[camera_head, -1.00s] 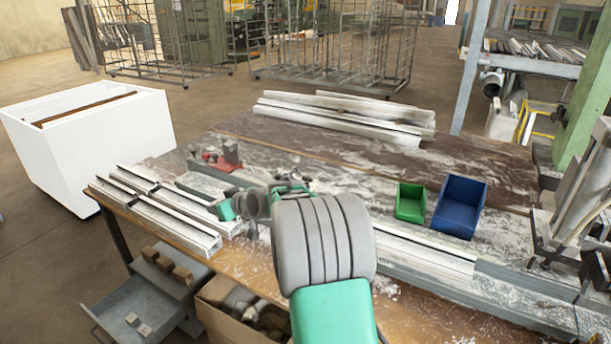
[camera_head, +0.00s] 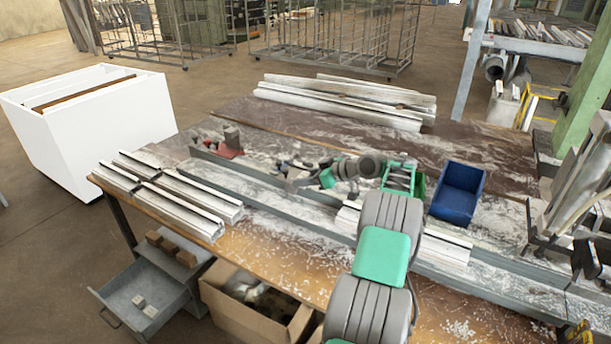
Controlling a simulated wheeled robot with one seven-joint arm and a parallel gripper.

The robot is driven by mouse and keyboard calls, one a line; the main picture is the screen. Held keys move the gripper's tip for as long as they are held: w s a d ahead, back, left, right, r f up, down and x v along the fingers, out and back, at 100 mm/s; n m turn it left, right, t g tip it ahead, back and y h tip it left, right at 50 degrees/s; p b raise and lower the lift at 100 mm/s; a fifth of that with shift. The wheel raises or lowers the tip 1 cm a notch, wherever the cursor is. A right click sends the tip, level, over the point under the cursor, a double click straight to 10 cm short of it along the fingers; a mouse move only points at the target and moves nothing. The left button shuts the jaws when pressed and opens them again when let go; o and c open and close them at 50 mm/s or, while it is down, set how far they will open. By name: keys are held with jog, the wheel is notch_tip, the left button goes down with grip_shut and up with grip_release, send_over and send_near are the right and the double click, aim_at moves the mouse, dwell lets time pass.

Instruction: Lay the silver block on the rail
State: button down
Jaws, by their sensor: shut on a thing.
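My gripper (camera_head: 289,169) is above the middle of the bench, over or just beyond the long grey rail (camera_head: 240,181). It is shut on a small greyish piece, which I take to be the silver block. The fingers and the distance hide most of it, so its outline is unclear. The rail runs along the bench from the red clamp piece (camera_head: 231,146) at the left to the lower right. My arm covers part of the rail's middle. I cannot tell how high the gripper is above the rail.
White profiles (camera_head: 180,214) lie at the bench's left front, others (camera_head: 340,98) at the back. An open drawer (camera_head: 139,296) and a cardboard box (camera_head: 262,312) are below the front edge.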

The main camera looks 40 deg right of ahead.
notch_tip(320, 180, down, 7)
jog(key=b, duration=0.3)
jog(key=shift+f+b, duration=0.1)
jog(key=shift+b, duration=0.3)
jog(key=c, duration=0.7)
grip_release()
jog(key=shift+c, duration=0.2)
